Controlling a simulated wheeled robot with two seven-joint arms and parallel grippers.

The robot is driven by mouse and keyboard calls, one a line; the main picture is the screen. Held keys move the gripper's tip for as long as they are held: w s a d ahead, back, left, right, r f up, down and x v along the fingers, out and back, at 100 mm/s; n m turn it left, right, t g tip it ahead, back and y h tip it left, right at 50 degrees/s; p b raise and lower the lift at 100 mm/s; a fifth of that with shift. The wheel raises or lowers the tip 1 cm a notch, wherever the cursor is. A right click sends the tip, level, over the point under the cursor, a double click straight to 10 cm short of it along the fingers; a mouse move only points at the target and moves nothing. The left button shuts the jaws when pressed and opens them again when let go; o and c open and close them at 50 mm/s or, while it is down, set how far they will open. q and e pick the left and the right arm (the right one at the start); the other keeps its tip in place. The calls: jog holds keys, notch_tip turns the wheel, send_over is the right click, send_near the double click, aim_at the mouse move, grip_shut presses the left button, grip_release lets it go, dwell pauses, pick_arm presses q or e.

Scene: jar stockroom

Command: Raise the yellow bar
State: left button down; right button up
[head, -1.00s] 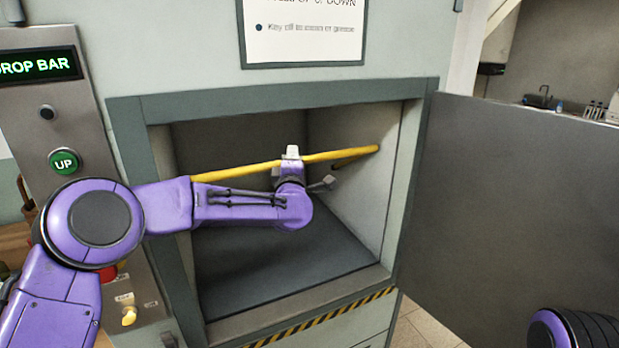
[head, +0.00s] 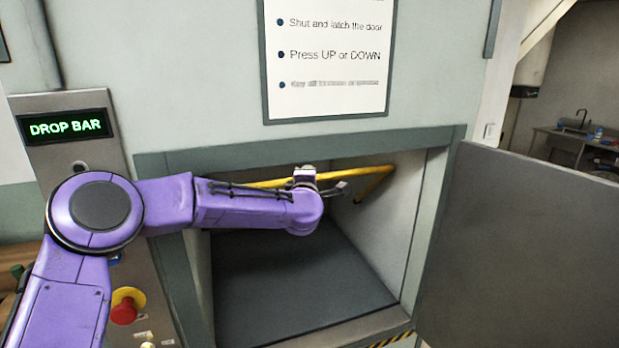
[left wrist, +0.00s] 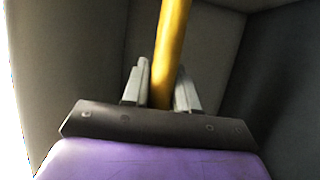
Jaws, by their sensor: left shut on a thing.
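The yellow bar (head: 365,171) runs across the upper part of the open compartment, close under its top edge. At its right end it bends back down along the inner right wall. My left gripper (head: 304,176) reaches in from the left and is shut on the bar near its middle. In the left wrist view the bar (left wrist: 173,45) passes between the two fingers (left wrist: 162,88). My forearm hides part of the bar's left portion. My right gripper is not in view.
The compartment frame (head: 300,151) surrounds a bare dark floor (head: 300,275). A grey door (head: 530,250) stands open at the right. An instruction sign (head: 325,100) hangs above.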

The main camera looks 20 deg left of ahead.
pick_arm(q)
jog(key=c, duration=1)
grip_release()
jog(key=shift+f, duration=0.25)
jog(key=shift+w+a, duration=0.1)
jog(key=shift+w, duration=0.1)
jog(key=shift+s, duration=0.1)
jog(key=b+v, duration=0.5)
jog(key=v, duration=0.5)
jog(key=shift+s, duration=0.25)
